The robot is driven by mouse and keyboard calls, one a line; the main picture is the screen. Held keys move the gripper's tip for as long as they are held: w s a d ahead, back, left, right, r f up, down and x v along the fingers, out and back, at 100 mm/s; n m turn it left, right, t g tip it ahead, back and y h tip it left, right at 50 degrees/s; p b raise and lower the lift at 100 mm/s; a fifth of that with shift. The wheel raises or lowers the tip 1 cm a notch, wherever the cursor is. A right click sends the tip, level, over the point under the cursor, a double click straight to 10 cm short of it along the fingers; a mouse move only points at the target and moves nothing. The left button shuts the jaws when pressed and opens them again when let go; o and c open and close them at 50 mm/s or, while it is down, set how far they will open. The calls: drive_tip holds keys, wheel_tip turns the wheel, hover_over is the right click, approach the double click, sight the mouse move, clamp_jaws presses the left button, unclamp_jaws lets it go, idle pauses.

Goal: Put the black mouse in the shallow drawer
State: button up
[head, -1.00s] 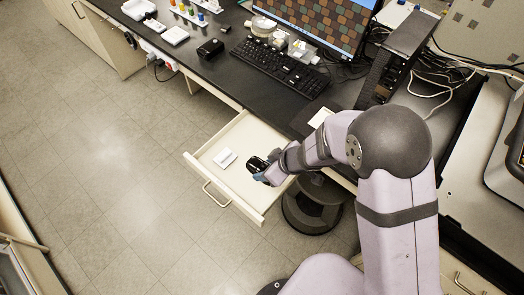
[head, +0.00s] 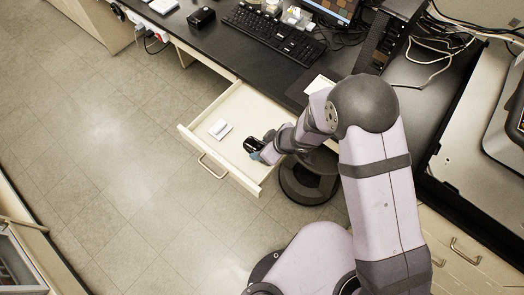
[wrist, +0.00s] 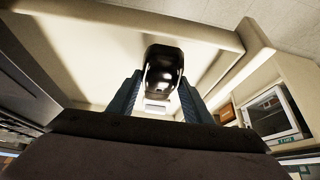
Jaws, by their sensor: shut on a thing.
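The black mouse (head: 253,145) is held at the end of my arm, over the right part of the open shallow drawer (head: 203,141). My gripper (head: 259,152) is shut on the mouse. In the wrist view the mouse (wrist: 162,68) sits between the two blue-grey fingers of my gripper (wrist: 160,97), with the pale drawer (wrist: 95,35) behind it. I cannot tell whether the mouse touches the drawer floor. A small white item (head: 220,128) lies in the drawer, left of the mouse.
The black desk top (head: 240,60) with a keyboard (head: 275,33) and a small black box (head: 201,17) is above the drawer. A dark round stool (head: 308,180) stands right of the drawer. The drawer floor in front of the white item is clear.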

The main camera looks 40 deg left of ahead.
drive_tip(key=shift+f, duration=1.55)
drive_tip(key=shift+f, duration=0.1)
drive_tip(key=o, duration=1.5)
drive_tip(key=shift+d+r, duration=0.2)
drive_tip(key=shift+r, duration=0.35)
drive_tip(key=p+v, duration=0.1)
drive_tip(key=v, duration=1)
